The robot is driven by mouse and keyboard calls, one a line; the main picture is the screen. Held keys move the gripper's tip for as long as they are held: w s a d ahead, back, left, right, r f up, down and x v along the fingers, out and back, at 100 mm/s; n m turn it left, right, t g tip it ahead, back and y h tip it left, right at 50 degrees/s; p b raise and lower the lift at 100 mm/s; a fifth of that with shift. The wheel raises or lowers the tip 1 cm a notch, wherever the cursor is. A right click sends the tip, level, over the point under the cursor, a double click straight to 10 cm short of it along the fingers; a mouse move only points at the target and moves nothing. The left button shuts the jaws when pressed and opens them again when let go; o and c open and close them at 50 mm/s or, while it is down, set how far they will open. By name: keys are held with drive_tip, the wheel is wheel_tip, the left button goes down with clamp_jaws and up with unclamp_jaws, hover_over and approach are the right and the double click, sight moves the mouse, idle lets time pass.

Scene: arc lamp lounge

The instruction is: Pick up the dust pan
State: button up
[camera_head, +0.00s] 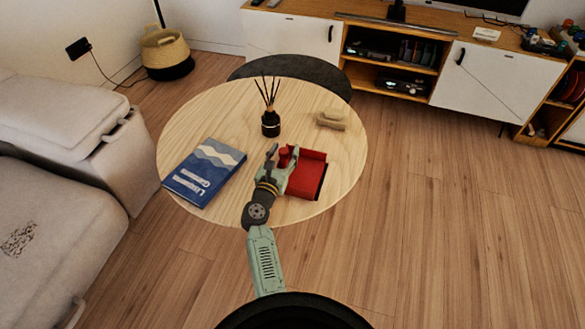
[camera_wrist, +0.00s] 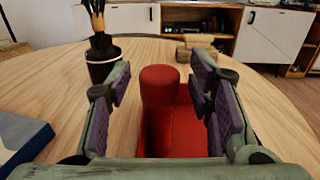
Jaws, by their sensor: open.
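The red dust pan (camera_head: 309,172) lies on the round wooden table (camera_head: 225,115), right of its middle. Its rounded handle end points up and away from me in the wrist view (camera_wrist: 160,85). My gripper (camera_head: 281,157) is over the left side of the pan, near the handle. I see gaps between the pads and the handle. Part of the pan's body is hidden behind my gripper.
A black reed diffuser (camera_head: 270,123) stands beyond the gripper. A blue book (camera_head: 205,172) lies at the table's left, and a beige object (camera_head: 332,120) lies at the back right. A grey sofa (camera_head: 65,160) is close on the left. The floor to the right is clear.

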drive_tip(key=shift+c, duration=0.3)
clamp_jaws()
idle(0.4)
idle(0.3)
